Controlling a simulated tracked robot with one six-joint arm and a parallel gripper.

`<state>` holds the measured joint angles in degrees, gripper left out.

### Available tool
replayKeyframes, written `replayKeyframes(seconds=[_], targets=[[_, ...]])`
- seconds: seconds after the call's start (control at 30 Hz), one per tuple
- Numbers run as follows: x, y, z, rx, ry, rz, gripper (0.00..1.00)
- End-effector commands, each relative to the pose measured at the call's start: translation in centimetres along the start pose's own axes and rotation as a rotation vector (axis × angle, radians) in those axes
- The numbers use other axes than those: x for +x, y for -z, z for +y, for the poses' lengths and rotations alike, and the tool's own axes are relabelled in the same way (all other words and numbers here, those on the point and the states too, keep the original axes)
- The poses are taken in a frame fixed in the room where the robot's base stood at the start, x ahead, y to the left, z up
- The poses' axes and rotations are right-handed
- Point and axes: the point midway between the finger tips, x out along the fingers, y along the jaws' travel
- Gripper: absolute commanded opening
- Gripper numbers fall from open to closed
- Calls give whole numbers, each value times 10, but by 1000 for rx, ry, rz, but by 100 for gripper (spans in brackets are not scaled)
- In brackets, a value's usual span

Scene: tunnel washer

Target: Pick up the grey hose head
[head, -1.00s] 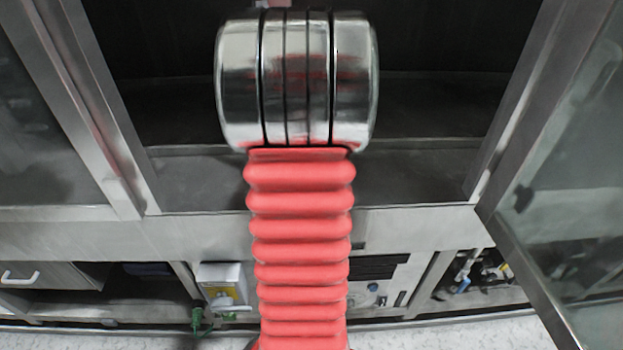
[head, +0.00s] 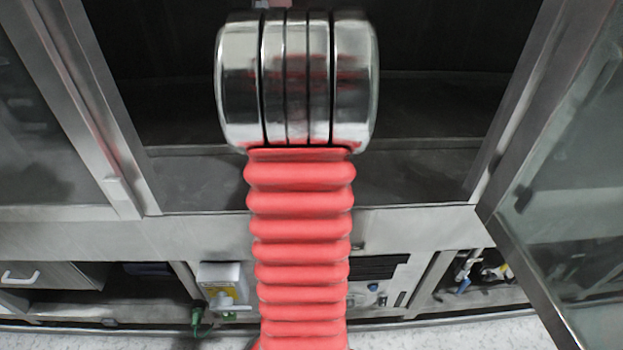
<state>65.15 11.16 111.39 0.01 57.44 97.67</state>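I cannot make out the grey hose head in the head view. My own arm, with its red ribbed sleeve and shiny metal joint, fills the middle of the picture and hides what lies behind it. My gripper is not in view. A small pale pinkish patch shows at the top edge above the metal joint, too small to identify.
A metal cabinet has a wide dark opening (head: 430,125) behind my arm. A glass door (head: 570,200) stands open at the right. Below are a drawer (head: 40,275), a white container with a yellow label (head: 222,280), a green fitting (head: 197,317) and a control panel (head: 385,285).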

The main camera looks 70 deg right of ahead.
Motion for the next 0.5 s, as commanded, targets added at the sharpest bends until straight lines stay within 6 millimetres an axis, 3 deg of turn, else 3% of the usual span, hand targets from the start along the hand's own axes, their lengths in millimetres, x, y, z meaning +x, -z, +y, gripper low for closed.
replayKeyframes(seconds=[0.17, 0.5], targets=[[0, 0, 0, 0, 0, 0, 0], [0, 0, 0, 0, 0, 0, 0]])
